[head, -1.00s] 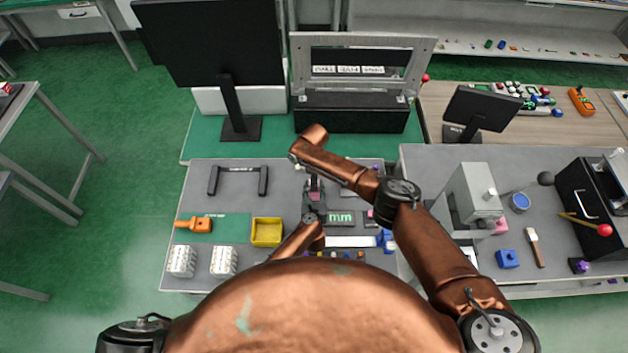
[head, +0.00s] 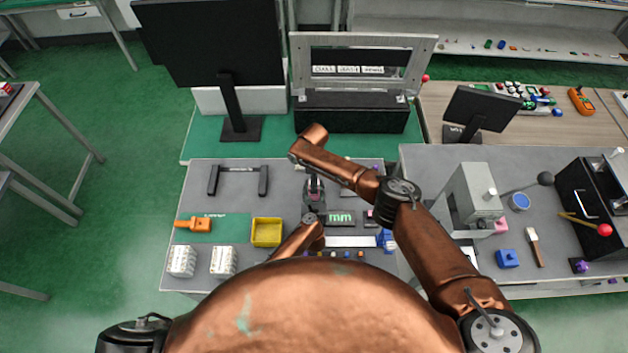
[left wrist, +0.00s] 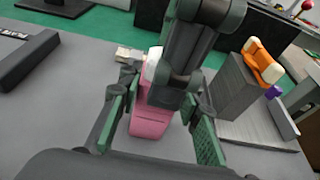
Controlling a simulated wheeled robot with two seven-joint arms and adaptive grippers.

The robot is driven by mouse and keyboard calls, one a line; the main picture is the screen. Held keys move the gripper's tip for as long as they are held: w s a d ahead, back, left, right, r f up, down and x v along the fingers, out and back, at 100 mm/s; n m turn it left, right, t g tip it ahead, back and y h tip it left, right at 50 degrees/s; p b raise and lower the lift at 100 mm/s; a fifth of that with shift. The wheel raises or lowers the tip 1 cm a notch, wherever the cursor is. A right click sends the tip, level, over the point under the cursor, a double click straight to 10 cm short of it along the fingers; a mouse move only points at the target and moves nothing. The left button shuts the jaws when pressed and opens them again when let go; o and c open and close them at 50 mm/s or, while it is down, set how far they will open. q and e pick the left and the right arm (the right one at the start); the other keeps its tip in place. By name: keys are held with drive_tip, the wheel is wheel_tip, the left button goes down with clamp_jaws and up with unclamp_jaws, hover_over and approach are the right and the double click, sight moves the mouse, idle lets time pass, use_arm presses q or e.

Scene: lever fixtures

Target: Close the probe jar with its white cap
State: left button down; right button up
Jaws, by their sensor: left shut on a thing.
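The pink probe jar (left wrist: 151,118) stands between the green-padded fingers of my left gripper (left wrist: 160,103) in the left wrist view, and the gripper is shut on it. A white part, apparently the cap (left wrist: 152,64), shows at the jar's top; my dark right gripper (left wrist: 182,78) partly covers it. I cannot tell whether the cap is seated or held. In the head view a bit of pink (head: 314,183) shows at my left gripper (head: 314,196). The right arm's wrist hangs above there, and its finger state is hidden.
A yellow tray (head: 266,232), an orange tool (head: 194,224) and white racks (head: 223,261) lie to the left. A dark handle (head: 238,180) is behind them. A green-lettered display (head: 340,218) and blue part (head: 387,238) are to the right. A grey block (left wrist: 236,90) stands right in the wrist view.

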drive_tip(key=shift+r, duration=0.1)
wheel_tip(320, 180, up, 12)
idle(0.5)
use_arm(q)
drive_tip(key=c, duration=1.3)
unclamp_jaws()
drive_tip(key=shift+s, duration=0.1)
drive_tip(key=shift+s, duration=0.35)
drive_tip(key=v, duration=1.1)
drive_tip(key=shift+r, duration=0.2)
